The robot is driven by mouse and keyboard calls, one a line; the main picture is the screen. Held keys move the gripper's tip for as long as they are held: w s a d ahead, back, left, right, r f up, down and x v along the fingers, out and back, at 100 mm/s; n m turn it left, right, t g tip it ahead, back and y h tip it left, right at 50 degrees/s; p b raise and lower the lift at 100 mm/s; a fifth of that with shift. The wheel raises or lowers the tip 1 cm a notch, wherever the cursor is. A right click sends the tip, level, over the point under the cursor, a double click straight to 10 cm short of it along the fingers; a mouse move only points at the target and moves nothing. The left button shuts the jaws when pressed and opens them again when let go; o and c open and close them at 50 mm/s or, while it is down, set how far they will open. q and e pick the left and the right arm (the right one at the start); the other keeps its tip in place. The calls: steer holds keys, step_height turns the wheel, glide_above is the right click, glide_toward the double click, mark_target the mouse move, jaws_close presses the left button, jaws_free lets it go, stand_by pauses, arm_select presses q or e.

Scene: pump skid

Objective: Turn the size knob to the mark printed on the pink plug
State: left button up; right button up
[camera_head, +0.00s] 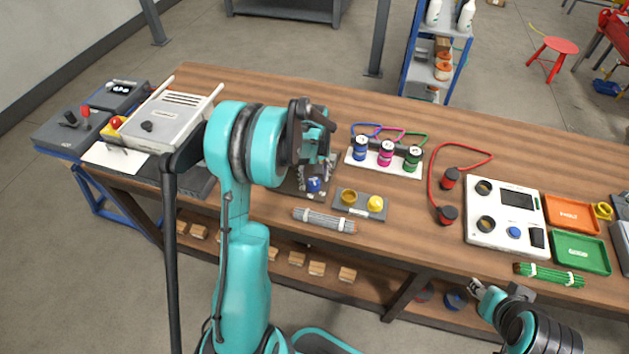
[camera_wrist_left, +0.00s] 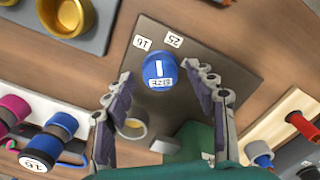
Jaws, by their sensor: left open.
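The blue size knob (camera_wrist_left: 158,72) stands on a dark plate (camera_wrist_left: 215,62) in the left wrist view. It has a white line on top and a SIZE label. Labels reading 16 and 25 lie beyond it, and the line points roughly between them. The knob also shows in the head view (camera_head: 314,184). My left gripper (camera_wrist_left: 164,82) is open, its fingers on either side of the knob; contact is not clear. The pink plug (camera_head: 386,153) stands between a blue and a green plug; its printed mark is unreadable. My right gripper (camera_head: 474,286) is at the lower right, its jaws unclear.
A grey plate with yellow parts (camera_head: 358,204) and a grey bundle (camera_head: 325,221) lie near the knob plate. A white panel (camera_head: 506,238), orange tray (camera_head: 571,196) and green tray (camera_head: 582,267) are at right. A beige machine (camera_head: 165,118) stands at left.

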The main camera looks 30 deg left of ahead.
arm_select(q)
steer(key=shift+f, duration=0.4)
steer(key=c, duration=1.2)
steer(key=shift+o, duration=0.2)
